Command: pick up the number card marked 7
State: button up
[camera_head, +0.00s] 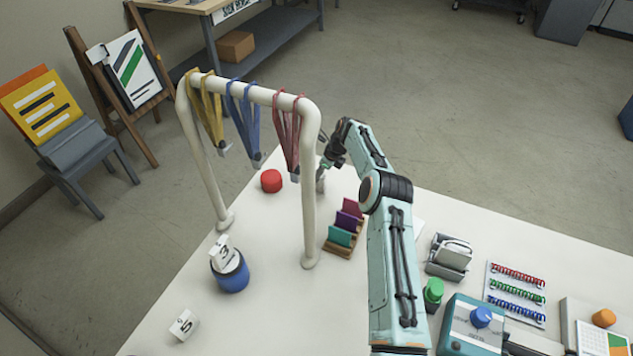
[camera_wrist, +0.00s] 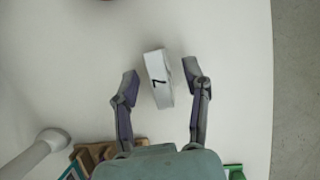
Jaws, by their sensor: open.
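The number card marked 7 (camera_wrist: 159,88) is a small white block on the white table in the wrist view, its dark figure turned sideways. My gripper (camera_wrist: 165,78) is open, with one finger on each side of the card. A gap shows on both sides, so neither finger appears to touch it. In the head view my gripper (camera_head: 324,164) is low over the far part of the table, just beyond the right post of the lanyard rack. The card cannot be made out clearly there.
The cream rack (camera_head: 312,200) holds yellow, blue and red lanyards. A red round object (camera_head: 271,181) lies left of my gripper. A wooden holder with coloured cards (camera_head: 343,238) stands nearer. Card 3 (camera_head: 223,252) is in a blue cup (camera_head: 232,279); card 5 (camera_head: 184,324) lies near the left edge.

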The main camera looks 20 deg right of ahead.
jog(key=shift+f, duration=0.2)
grip_shut()
